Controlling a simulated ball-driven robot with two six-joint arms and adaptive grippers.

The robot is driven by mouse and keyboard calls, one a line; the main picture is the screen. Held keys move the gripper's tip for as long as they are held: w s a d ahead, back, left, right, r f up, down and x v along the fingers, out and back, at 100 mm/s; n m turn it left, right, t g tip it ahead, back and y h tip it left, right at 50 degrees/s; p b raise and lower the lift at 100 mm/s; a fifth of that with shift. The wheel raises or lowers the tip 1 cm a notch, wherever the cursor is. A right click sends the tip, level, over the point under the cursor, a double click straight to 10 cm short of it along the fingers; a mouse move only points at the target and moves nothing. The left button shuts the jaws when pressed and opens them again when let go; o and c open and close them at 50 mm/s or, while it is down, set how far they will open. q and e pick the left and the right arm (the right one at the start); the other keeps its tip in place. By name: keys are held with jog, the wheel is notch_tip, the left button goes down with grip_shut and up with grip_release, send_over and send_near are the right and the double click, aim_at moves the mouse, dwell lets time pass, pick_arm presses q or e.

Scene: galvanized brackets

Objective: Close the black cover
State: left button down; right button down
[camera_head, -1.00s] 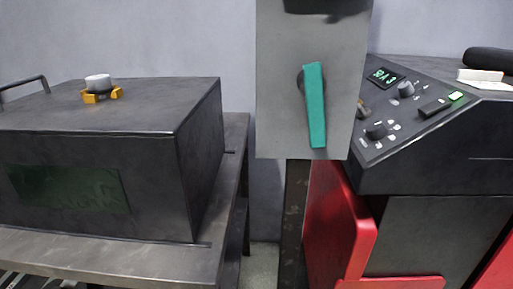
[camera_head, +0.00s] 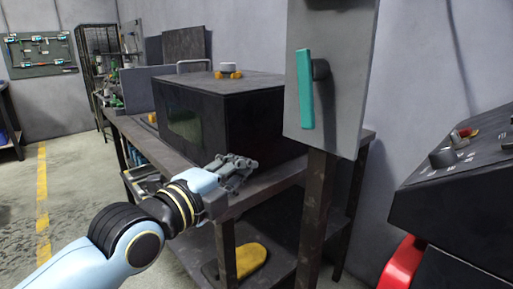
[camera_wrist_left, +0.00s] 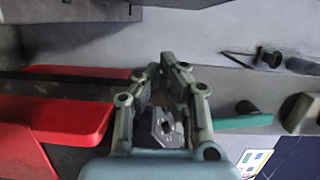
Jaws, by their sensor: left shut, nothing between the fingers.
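The black cover (camera_head: 262,122) is a dark box-shaped hood on the metal bench. It has a dark green window (camera_head: 184,124) in front and a grey bar handle (camera_head: 193,63) on top. Its lower edge appears to sit on the bench top, though my gripper hides part of that edge. My left gripper (camera_head: 248,163) is in front of the cover, near the bench's front edge, and looks apart from it. It is shut and empty; its fingers also show in the left wrist view (camera_wrist_left: 170,68). My right gripper is not in view.
A grey panel with a teal lever (camera_head: 305,89) stands on a post right of the cover. A dark control console (camera_head: 460,190) with a red part (camera_head: 402,262) is at the right. A yellow piece (camera_head: 246,260) lies on the bench's lower shelf. The floor at left is clear.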

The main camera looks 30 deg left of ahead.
pick_arm(q)
jog(key=w+a, duration=0.2)
jog(key=w, duration=0.9)
jog(key=shift+w+a+r, duration=0.25)
jog(key=shift+a+r, duration=0.05)
jog(key=shift+a, duration=0.1)
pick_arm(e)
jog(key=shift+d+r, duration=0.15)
